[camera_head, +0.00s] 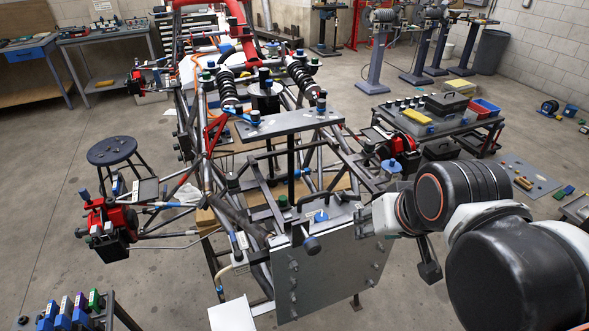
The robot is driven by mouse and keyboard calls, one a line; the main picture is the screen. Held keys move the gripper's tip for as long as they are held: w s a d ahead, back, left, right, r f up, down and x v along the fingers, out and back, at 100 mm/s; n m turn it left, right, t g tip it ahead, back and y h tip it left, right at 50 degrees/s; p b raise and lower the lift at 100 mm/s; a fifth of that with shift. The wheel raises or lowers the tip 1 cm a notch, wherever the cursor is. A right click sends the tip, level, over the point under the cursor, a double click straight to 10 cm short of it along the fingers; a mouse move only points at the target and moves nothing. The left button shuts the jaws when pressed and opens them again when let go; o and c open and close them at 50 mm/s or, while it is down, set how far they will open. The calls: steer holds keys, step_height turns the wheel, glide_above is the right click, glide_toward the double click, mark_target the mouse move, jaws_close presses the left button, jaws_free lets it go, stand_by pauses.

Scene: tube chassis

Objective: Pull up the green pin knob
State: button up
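A small dark green knob (284,201) sits on the tube chassis (205,165), near the upper edge of the grey metal panel (325,262). Other small green caps show farther back, so I cannot tell for certain which one is the pin knob. My arm reaches in from the right, and its wrist is beside the right side of the panel.
A flat grey plate (290,124) on a post stands behind the knob. Frame tubes crowd around. A black stool (113,151) stands left; a tool cart (440,122) stands right. Open floor lies left.

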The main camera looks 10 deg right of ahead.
steer(key=w+r+m+g+p, duration=0.1)
steer(key=w+r+p, duration=0.3)
steer(key=r, duration=0.3)
steer(key=m+g+y+p, duration=0.1)
steer(key=m+g+y, duration=0.3)
steer(key=m+g, duration=0.55)
glide_above(285, 197)
steer(key=w+d, duration=0.3)
steer(key=d, duration=0.2)
step_height(285, 197, down, 4)
steer(key=m+t, duration=0.1)
steer(key=t, duration=0.1)
steer(key=b+x, duration=0.1)
steer(key=x, duration=0.3)
steer(key=b+x, duration=0.1)
steer(key=x, duration=0.8)
steer(key=shift+s+f+b, duration=0.25)
steer(key=shift+s+b, duration=0.1)
steer(key=shift+b, duration=0.05)
